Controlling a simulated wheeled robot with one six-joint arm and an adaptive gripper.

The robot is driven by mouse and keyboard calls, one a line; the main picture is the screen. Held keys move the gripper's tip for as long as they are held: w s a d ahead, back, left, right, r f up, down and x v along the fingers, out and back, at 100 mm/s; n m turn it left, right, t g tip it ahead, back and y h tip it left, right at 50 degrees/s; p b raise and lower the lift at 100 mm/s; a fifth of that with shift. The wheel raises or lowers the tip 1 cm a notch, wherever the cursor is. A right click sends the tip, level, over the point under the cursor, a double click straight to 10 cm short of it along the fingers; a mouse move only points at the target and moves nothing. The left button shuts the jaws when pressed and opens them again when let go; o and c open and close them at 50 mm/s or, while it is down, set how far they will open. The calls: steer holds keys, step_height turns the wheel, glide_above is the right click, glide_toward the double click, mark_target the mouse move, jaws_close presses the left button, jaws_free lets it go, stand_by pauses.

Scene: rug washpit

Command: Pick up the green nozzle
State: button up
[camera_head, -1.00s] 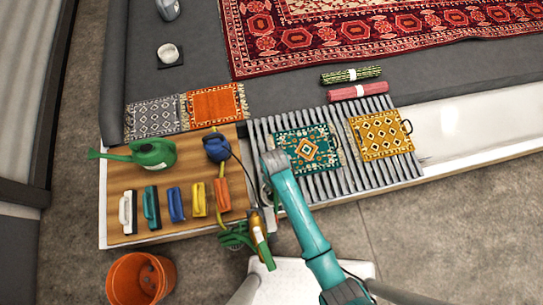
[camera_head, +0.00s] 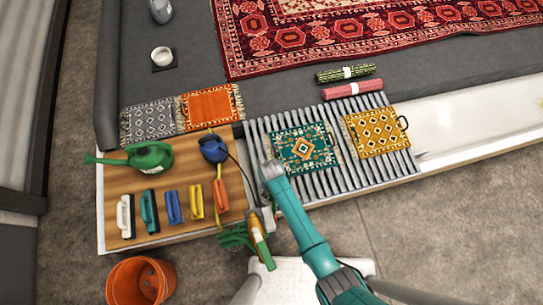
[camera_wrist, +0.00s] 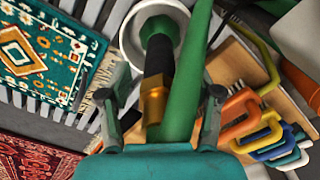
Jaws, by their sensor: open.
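The green nozzle (camera_head: 258,238), with an orange-yellow part, is at the front right corner of the wooden board in the head view, beside a coiled green hose (camera_head: 234,237). In the wrist view a long green bar (camera_wrist: 188,85) lies beside a black grip with a brass-coloured end (camera_wrist: 153,98). These sit between the spread fingers of my gripper (camera_wrist: 160,95). The gripper is open and holds nothing. Whether the fingers touch the nozzle cannot be told.
The wooden board (camera_head: 150,183) carries several brushes, a green watering can (camera_head: 147,157) and a blue tool (camera_head: 213,149). A slatted rack (camera_head: 334,185) with two small rugs is to the right. An orange bucket (camera_head: 135,283) stands on the floor. Floor at the lower right is clear.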

jaws_close()
steer(key=shift+r, duration=0.15)
